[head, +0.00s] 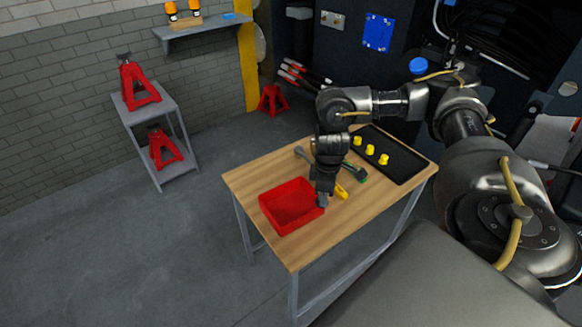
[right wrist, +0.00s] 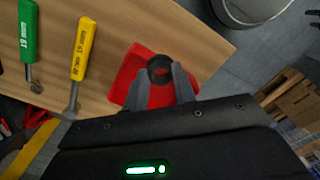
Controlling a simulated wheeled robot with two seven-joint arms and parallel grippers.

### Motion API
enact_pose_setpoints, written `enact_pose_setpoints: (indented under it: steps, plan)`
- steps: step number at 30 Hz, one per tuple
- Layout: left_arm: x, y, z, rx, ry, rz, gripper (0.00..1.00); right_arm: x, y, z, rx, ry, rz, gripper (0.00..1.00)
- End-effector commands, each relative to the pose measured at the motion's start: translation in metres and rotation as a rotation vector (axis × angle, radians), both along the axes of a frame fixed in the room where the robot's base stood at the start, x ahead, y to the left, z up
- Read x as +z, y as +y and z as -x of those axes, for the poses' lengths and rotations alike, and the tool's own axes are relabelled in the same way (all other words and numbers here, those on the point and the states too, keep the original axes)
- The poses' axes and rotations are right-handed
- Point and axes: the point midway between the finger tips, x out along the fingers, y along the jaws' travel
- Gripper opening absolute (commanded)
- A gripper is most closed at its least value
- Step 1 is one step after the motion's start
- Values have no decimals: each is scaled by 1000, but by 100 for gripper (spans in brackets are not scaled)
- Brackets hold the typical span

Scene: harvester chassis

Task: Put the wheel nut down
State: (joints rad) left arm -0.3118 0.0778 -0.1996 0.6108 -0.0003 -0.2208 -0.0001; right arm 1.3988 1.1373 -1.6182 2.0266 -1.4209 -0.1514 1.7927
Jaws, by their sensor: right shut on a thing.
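The wheel nut (right wrist: 159,67) is a dark ring held between the fingertips of my right gripper (right wrist: 159,80) in the right wrist view. Behind it in that view is the red bin (right wrist: 131,66), so the nut appears over the bin. In the head view my right gripper (head: 321,200) points down at the right edge of the red bin (head: 284,208), and the nut cannot be made out there. How high the nut is above the bin floor is unclear. My left gripper is in neither view.
The wooden table (head: 258,172) carries a black tray (head: 405,166) with yellow pieces, a yellow-handled tool (right wrist: 83,48) and a green-handled tool (right wrist: 28,32). A grey shelf stand (head: 177,174) with red jack stands is at the left. The table's front is clear.

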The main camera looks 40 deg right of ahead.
Motion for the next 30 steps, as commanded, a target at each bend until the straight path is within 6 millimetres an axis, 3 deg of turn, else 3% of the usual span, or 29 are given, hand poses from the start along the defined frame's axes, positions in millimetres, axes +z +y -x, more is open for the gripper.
enact_pose_setpoints:
  steps: [6, 12, 16, 23, 30]
  plan:
    - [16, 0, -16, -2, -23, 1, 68, -22, 16, -59, 1, -1, 4, 0]
    - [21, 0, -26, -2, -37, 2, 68, -60, 23, -87, 3, 1, 4, 0]
    - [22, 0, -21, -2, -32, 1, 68, -73, 26, -96, 4, 0, 2, 0]
    - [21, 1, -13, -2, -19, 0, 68, -78, 28, -101, 5, -1, 0, 0]
    - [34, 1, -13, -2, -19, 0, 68, -106, 29, -104, 6, 1, 3, 0]
